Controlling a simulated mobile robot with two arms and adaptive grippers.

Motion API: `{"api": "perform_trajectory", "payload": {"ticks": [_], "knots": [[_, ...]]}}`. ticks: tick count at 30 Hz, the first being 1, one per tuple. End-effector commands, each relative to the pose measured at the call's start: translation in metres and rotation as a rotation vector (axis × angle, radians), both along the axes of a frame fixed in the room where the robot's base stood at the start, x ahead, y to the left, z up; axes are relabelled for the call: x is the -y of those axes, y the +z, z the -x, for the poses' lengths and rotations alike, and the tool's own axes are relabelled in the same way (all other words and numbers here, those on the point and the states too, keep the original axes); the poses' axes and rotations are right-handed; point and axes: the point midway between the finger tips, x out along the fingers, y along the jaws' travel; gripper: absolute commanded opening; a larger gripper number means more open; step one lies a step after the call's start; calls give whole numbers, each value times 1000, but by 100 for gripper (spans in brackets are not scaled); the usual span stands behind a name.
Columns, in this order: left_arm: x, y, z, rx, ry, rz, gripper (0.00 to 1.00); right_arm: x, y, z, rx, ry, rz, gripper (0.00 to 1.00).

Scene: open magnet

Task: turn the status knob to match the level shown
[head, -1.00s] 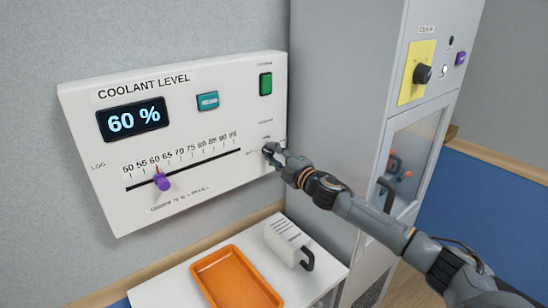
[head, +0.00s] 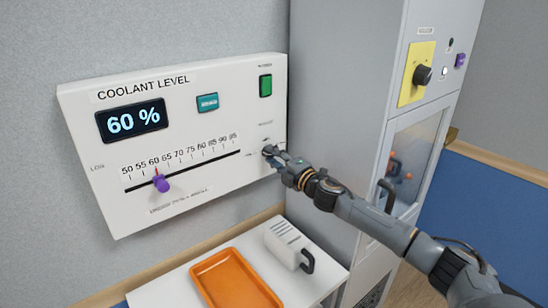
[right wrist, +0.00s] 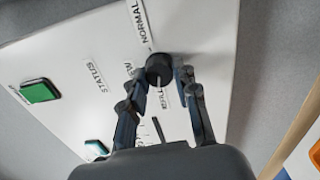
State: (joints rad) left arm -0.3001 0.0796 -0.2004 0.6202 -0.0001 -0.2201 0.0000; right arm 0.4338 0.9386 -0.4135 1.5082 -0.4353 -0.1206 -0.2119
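The white coolant level panel (head: 215,125) hangs tilted in view on the wall. Its dark display (head: 132,121) reads 60 %. The purple slider (head: 161,184) sits near 60 to 65 on the scale, by a red mark. The knob's pointer direction is hard to tell. My left gripper is not in view.
A green switch (head: 265,85) and a teal button (head: 207,102) are on the panel. Below, a white table (head: 180,295) holds an orange tray (head: 235,280) and a white handled object (head: 287,243). A grey cabinet (head: 345,100) stands close on the right.

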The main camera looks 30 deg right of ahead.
Motion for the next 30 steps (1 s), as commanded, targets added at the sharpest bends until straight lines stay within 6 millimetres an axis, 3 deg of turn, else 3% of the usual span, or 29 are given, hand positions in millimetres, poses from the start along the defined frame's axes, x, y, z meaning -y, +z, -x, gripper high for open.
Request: {"api": "perform_trajectory", "payload": {"ticks": [1,3,16,30], "knots": [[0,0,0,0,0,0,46,-1,-2,0,-2,1,1,40],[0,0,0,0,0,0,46,0,-2,0,-2,1,1,52],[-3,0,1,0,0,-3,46,0,-2,6,-2,0,-1,52],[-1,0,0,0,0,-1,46,4,-6,66,-6,1,-2,52]]}}
